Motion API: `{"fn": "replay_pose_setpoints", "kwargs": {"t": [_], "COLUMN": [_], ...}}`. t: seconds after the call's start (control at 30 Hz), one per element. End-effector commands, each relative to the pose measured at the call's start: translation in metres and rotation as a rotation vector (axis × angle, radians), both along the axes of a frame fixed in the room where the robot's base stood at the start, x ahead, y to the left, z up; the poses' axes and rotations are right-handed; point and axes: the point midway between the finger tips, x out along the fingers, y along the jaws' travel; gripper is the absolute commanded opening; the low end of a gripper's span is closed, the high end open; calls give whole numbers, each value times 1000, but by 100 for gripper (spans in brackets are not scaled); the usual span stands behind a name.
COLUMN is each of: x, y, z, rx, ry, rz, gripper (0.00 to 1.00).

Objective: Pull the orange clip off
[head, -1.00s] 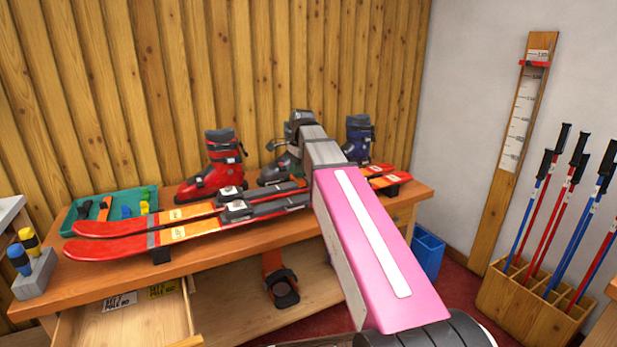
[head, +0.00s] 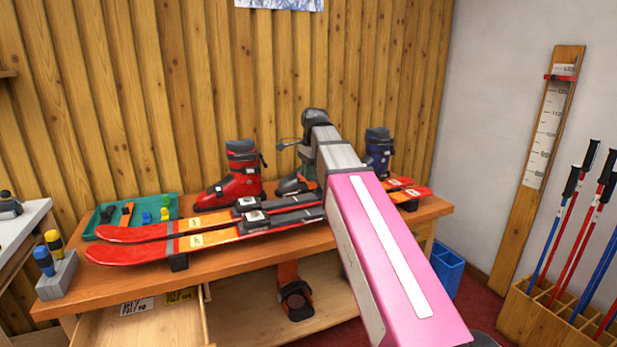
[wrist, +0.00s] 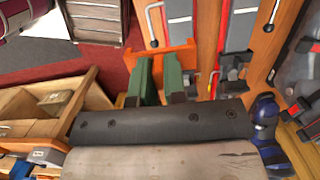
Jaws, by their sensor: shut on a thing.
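In the wrist view the two green fingers of my gripper (wrist: 159,78) are shut on the orange clip (wrist: 180,55). The clip lies across the fingertips, beside the skis (wrist: 180,20). I cannot tell whether it still touches a ski. In the head view a pair of red and orange skis (head: 143,251) lies on the wooden bench (head: 225,275). The fingers and the clip are not clear in the head view.
A red boot (head: 237,180) and a blue boot (head: 378,150) stand behind the skis. A green tray (head: 170,190) with small parts sits at the left. A drawer (head: 150,325) is open below. Poles in a rack (head: 540,310) stand at the right.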

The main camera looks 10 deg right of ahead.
Motion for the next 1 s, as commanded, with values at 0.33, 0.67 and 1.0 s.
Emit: {"fn": "replay_pose_setpoints", "kwargs": {"t": [0.33, 0.67, 1.0], "x": [0, 0, 0], "y": [0, 0, 0], "z": [15, 29, 32], "rx": [0, 0, 0], "ry": [1, -1, 1], "rz": [0, 0, 0], "gripper": [0, 0, 0]}}
